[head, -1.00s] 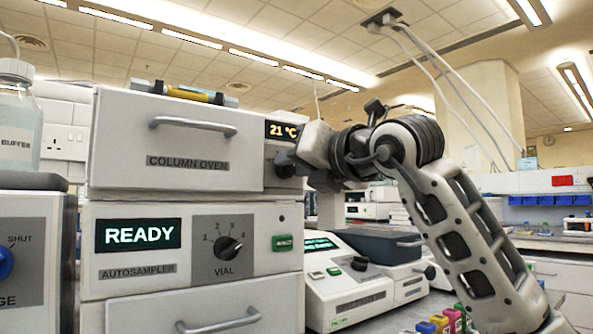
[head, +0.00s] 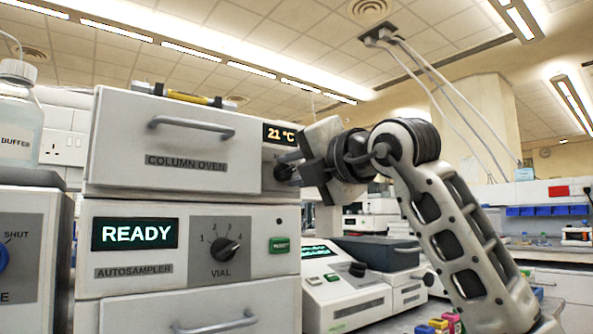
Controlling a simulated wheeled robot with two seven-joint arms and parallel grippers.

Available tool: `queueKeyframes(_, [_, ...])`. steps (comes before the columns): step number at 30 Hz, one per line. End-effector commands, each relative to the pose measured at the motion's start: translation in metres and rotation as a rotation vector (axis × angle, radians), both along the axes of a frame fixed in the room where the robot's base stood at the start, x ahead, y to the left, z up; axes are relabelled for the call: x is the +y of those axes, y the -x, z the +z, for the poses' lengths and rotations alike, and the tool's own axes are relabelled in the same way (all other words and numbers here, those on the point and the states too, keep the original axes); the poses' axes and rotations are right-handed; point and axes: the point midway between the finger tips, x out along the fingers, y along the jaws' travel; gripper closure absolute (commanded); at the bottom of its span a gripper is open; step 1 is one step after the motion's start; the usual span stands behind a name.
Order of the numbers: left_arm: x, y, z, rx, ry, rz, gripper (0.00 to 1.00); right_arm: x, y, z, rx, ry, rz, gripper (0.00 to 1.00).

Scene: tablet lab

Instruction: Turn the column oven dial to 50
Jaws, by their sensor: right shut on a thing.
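The column oven (head: 225,135) is the upper unit of the stack at left centre, with a drawer handle and a label. Its small display (head: 279,133) at the right end reads 21 °C. Below the display is the dark column oven dial (head: 284,171), partly covered. My right gripper (head: 300,172) reaches in from the right and is shut on the dial. The dial's scale and pointer are too hidden to read. My left gripper is not in view.
The autosampler (head: 185,279) below shows READY and has a vial knob (head: 225,249) and a green button. A buffer bottle (head: 17,125) stands at far left. A white instrument (head: 345,300) stands right of the stack, under my right arm.

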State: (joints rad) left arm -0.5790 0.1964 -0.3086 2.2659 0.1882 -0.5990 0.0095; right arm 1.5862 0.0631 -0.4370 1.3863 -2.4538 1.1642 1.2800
Motion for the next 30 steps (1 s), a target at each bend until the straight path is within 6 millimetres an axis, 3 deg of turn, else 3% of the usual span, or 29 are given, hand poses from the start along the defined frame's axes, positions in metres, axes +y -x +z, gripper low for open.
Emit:
queueKeyframes(14, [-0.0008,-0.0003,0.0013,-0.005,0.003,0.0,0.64,-0.0003,-0.0002,-0.0002,0.011,-0.013,-0.001,0.96])
queueKeyframes(15, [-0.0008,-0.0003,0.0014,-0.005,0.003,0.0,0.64,-0.0002,-0.0002,-0.0003,0.011,-0.013,-0.001,0.71])
queueKeyframes(17, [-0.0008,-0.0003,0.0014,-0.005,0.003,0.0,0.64,-0.0002,-0.0002,-0.0003,0.011,-0.013,-0.001,0.54])
queueKeyframes(30, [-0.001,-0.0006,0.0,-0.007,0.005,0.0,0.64,-0.0068,0.0084,-0.0001,0.006,-0.013,0.0,0.52])
